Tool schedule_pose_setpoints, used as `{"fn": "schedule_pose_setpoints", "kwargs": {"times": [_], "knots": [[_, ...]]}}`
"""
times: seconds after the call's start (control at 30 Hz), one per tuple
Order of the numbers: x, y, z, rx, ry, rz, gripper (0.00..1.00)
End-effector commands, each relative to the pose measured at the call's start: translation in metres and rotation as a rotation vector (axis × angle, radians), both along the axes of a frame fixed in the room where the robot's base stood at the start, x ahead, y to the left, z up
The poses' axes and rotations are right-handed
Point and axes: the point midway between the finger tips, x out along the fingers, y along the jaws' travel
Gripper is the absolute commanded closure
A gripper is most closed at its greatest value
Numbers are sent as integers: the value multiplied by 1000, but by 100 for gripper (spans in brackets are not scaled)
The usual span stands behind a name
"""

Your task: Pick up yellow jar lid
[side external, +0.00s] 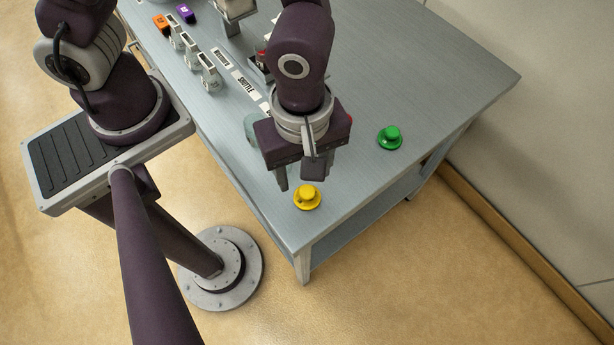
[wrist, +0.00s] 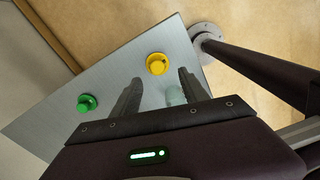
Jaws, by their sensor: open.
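The yellow jar lid (side external: 307,197) lies on the grey table near its front corner. It is a round disc with a raised knob. It also shows in the wrist view (wrist: 157,64), ahead of the fingers and between their lines. My gripper (side external: 308,178) is open and empty, with its fingers pointing down. In the side view the fingers appear just behind and above the lid, apart from it. In the wrist view the two fingertips (wrist: 160,79) are spread apart with bare table between them.
A green lid (side external: 390,137) lies to the right on the table (side external: 430,75). A pale translucent jar (side external: 251,127) is partly hidden behind my gripper. Labelled holders (side external: 208,72), an orange block (side external: 161,24) and a purple block (side external: 186,13) stand towards the back left. The table edge is close to the yellow lid.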

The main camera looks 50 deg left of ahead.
Motion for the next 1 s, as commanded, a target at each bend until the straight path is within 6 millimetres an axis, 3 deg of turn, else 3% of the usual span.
{"fn": "schedule_pose_setpoints", "kwargs": {"times": [0.4,0.67,0.9,0.93,1.0], "knots": [[6,0,-66,4,3,10,48],[7,0,-70,1,1,10,48],[7,0,-69,1,2,10,95],[7,0,-69,1,2,10,100],[7,0,-69,1,2,10,100]]}}
